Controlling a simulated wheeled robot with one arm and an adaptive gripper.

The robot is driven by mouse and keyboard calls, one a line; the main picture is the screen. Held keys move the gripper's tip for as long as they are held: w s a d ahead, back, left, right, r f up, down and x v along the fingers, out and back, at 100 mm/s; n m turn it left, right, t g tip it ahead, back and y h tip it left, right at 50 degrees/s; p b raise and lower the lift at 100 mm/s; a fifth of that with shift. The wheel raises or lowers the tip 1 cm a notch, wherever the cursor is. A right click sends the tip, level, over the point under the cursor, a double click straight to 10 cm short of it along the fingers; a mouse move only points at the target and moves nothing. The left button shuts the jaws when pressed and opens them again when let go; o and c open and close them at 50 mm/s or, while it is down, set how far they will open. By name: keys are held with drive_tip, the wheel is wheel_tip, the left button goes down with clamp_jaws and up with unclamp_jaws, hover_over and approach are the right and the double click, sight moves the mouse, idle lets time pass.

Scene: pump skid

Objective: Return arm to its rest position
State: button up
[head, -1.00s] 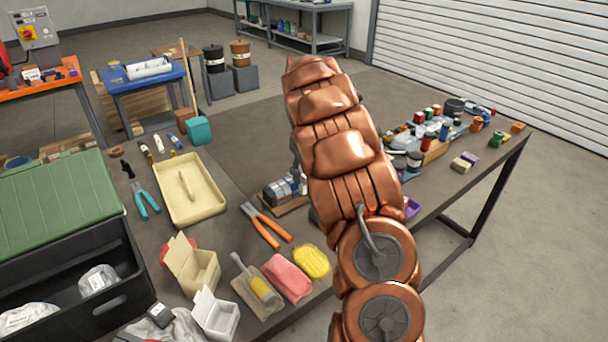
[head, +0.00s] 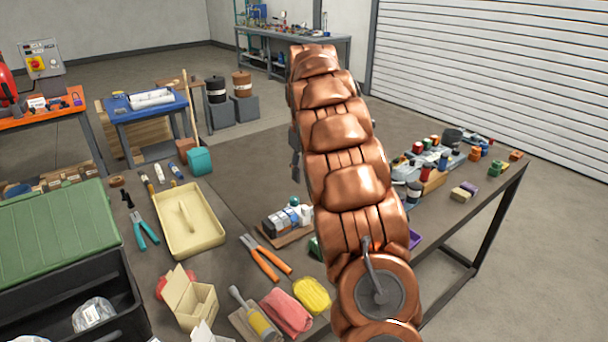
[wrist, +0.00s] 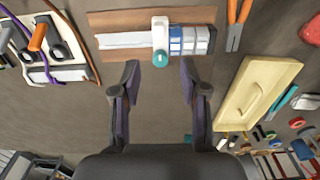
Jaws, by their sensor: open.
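My copper-coloured arm (head: 345,150) rises through the middle of the head view, stretched out above the workbench (head: 215,240). My gripper (wrist: 160,82) is open in the wrist view, with nothing between its dark fingers. In the head view it is mostly hidden behind the arm. A white piece with a teal end (wrist: 160,40) lies across that row. The fingers appear apart from it, above the bench. The same blocks show in the head view (head: 283,222).
Orange-handled pliers (head: 265,257), a cream tray (head: 188,240) and a black crate (head: 75,295) with a green lid (head: 55,230) are left of the arm. Small coloured parts crowd the right side. A yellow sponge (head: 312,294) lies near the arm's base.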

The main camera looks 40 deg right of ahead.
idle(0.4)
drive_tip(key=s+a+r+m+p, duration=0.1)
drive_tip(key=s+a+r, duration=0.2)
drive_tip(key=s+a, duration=1.5)
drive_tip(key=s+a+f+g, duration=0.1)
drive_tip(key=s+a+f, duration=0.2)
drive_tip(key=s, duration=0.6)
drive_tip(key=s+a+f+n+p, duration=0.1)
drive_tip(key=s+a+f, duration=0.2)
drive_tip(key=s+a, duration=0.5)
drive_tip(key=shift+s+a+g, duration=0.2)
drive_tip(key=shift+s+g, duration=0.2)
drive_tip(key=shift+s, duration=0.5)
